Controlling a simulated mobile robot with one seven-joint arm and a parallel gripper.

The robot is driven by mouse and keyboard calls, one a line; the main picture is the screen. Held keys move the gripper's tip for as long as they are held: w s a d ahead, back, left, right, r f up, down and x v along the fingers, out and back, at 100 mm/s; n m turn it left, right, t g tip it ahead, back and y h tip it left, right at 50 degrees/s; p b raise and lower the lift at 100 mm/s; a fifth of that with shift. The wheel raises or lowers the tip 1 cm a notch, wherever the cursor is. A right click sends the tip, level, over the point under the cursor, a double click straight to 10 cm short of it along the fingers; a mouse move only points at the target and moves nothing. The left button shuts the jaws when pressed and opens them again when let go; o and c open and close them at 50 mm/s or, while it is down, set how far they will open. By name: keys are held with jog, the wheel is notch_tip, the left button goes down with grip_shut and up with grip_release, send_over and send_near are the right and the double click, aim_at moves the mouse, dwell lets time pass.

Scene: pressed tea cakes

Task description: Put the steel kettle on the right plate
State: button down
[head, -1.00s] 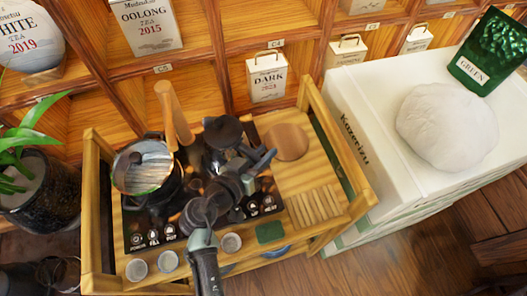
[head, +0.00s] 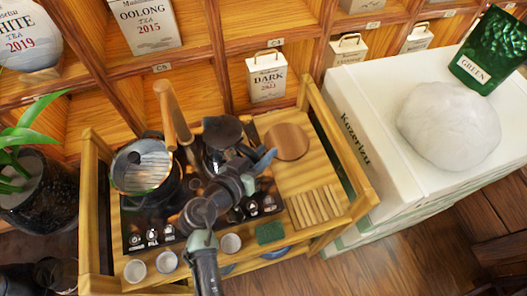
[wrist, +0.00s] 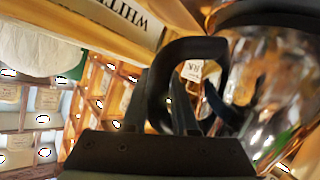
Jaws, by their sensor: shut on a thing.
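The steel kettle (head: 221,132), with a dark lid, is at the right half of the black tea station (head: 132,240). Its shiny body (wrist: 275,85) and black loop handle (wrist: 195,47) fill the right of the wrist view. My gripper (head: 246,165) is shut on that handle, its fingers (wrist: 197,110) inside the loop area. The kettle looks about upright. The right plate is hidden under the kettle and my arm, so I cannot tell whether the kettle touches it. A round see-through-topped vessel (head: 146,172) stands on the station's left side.
A tall wooden handle (head: 173,115) rises close left of the kettle. A round wooden board (head: 288,141), a slatted mat (head: 315,206), a green cloth (head: 270,233) and several small cups (head: 231,243) lie around. The wooden rack (head: 335,145) has raised sides.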

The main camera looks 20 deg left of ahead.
jog(key=shift+f+b, duration=0.35)
jog(key=shift+b, duration=0.2)
jog(key=c, duration=1)
grip_release()
jog(key=shift+s+f, duration=0.1)
jog(key=shift+f, duration=0.2)
jog(key=shift+p+v, duration=0.5)
jog(key=shift+v, duration=1.35)
jog(key=p+v, duration=0.1)
jog(key=v, duration=0.6)
jog(key=shift+r, duration=0.1)
